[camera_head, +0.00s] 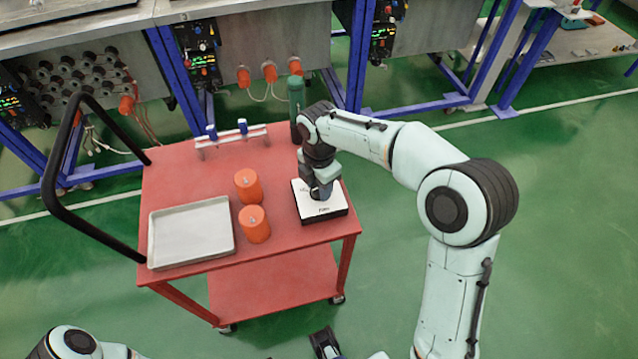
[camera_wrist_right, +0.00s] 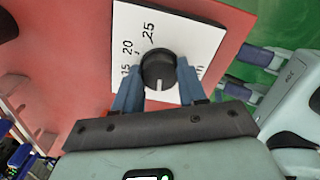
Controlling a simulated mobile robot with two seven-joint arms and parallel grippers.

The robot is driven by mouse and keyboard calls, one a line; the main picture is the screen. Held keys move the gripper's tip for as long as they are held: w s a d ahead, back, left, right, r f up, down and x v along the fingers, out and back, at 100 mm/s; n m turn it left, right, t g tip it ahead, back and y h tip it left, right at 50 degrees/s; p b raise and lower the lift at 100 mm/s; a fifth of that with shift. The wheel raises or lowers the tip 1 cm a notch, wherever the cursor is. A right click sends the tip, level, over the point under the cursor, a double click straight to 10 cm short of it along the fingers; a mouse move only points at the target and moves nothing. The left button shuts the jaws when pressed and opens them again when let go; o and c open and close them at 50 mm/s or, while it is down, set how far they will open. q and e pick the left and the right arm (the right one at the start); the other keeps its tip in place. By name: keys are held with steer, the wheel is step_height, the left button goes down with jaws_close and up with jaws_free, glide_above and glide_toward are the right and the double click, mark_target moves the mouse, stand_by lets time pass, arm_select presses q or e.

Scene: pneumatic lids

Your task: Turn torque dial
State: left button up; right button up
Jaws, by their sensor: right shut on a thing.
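The torque dial (camera_wrist_right: 159,68) is a round black knob with a white pointer line, in the right wrist view. It sits on a white panel (camera_wrist_right: 187,29) with printed numbers, among them 20 and 25. In the head view this panel tops a black-sided box (camera_head: 322,214) on the cart's right side. My right gripper (camera_wrist_right: 158,82) is shut on the dial, with a blue finger on each side of it. My left gripper (camera_head: 325,343) shows only partly at the bottom edge.
A black handle (camera_head: 50,185) rises on the left. Workbenches stand behind; green floor is open at right.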

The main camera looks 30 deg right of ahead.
steer(key=m+p, duration=0.1)
steer(key=m, duration=0.2)
steer(key=shift+m, duration=0.4)
steer(key=shift+m+p, duration=0.8)
steer(key=shift+m, duration=1.2)
steer(key=o, duration=1.1)
steer(key=shift+c, duration=0.2)
step_height(320, 180, up, 14)
steer(key=p, duration=0.2)
steer(key=shift+f, duration=0.25)
